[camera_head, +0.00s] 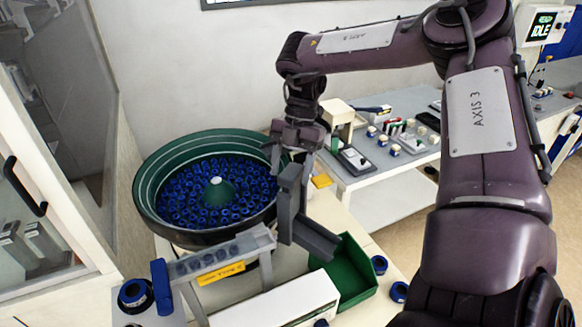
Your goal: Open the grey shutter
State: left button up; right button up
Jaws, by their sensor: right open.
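A grey upright piece (289,198), which looks like the grey shutter, stands at the right end of the feeder's grey track (225,254), beside the green bowl. A grey bar slopes from its lower part toward the green bin; I cannot tell whether the shutter is open or closed. My right gripper (294,158) points down just above the top of this piece and is open. I cannot tell whether its fingers touch or straddle it, as they overlap it in the picture. My left gripper is out of view.
The green bowl (150,184) is full of blue rings. A green bin (350,285) and a white box (282,304) stand in front of the shutter, close below. Blue rings (379,265) lie to the bin's right. A bench (383,187) with small parts stands behind; a glass-doored cabinet (75,205) is left.

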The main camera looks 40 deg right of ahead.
jog(key=v, duration=0.7)
jog(key=shift+d+r, duration=0.2)
jog(key=shift+r, duration=0.15)
jog(key=shift+f, duration=0.1)
